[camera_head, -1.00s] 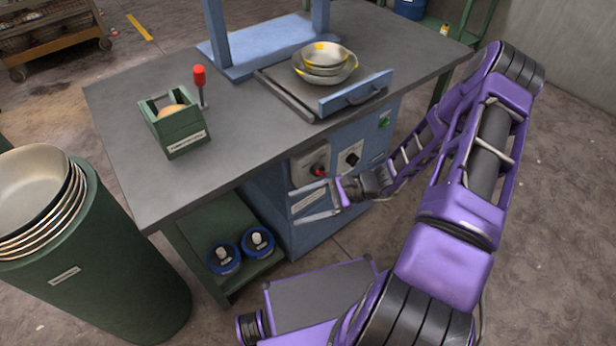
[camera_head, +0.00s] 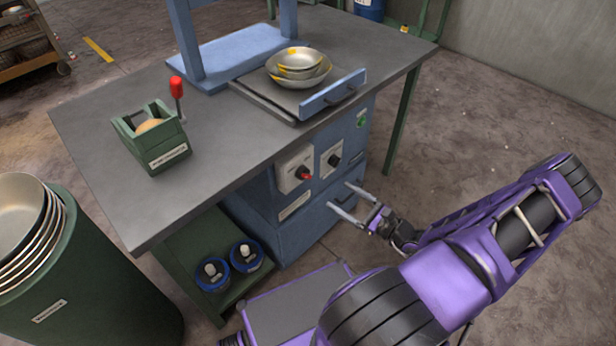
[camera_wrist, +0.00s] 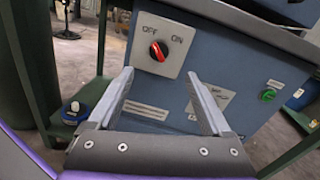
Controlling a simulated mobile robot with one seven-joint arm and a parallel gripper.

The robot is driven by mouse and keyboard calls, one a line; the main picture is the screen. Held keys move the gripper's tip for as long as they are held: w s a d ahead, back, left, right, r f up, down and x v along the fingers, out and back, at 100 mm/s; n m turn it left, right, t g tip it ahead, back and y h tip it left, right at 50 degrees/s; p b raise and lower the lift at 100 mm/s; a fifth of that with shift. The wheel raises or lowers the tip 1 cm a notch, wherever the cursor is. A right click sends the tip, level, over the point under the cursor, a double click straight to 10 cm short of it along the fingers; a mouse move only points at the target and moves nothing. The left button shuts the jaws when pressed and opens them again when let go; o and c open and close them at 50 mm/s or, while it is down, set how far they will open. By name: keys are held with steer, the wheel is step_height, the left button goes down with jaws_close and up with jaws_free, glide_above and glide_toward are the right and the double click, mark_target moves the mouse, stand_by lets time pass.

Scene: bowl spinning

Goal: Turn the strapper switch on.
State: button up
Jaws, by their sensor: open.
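A light switch plate with a red knob (camera_head: 305,175) is on the front of the blue machine (camera_head: 262,215). In the wrist view the red knob (camera_wrist: 158,51) sits below the words OFF and ON, its upper end leaning toward OFF. My gripper (camera_head: 339,194) is open and empty, in front of and below the plates. In the wrist view its fingers (camera_wrist: 160,78) point at the panel, below the red knob, apart from it.
The grey tabletop (camera_head: 215,125) overhangs the panel. A green box (camera_head: 152,137) stands on the table. A green drum (camera_head: 85,280) is at left. The floor on the right is clear.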

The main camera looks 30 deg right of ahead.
mark_target(309, 176)
steer(key=b+x, duration=0.1)
steer(key=x, duration=1.1)
steer(key=shift+w+a, duration=0.15)
steer(key=shift+w, duration=0.15)
jaws_close()
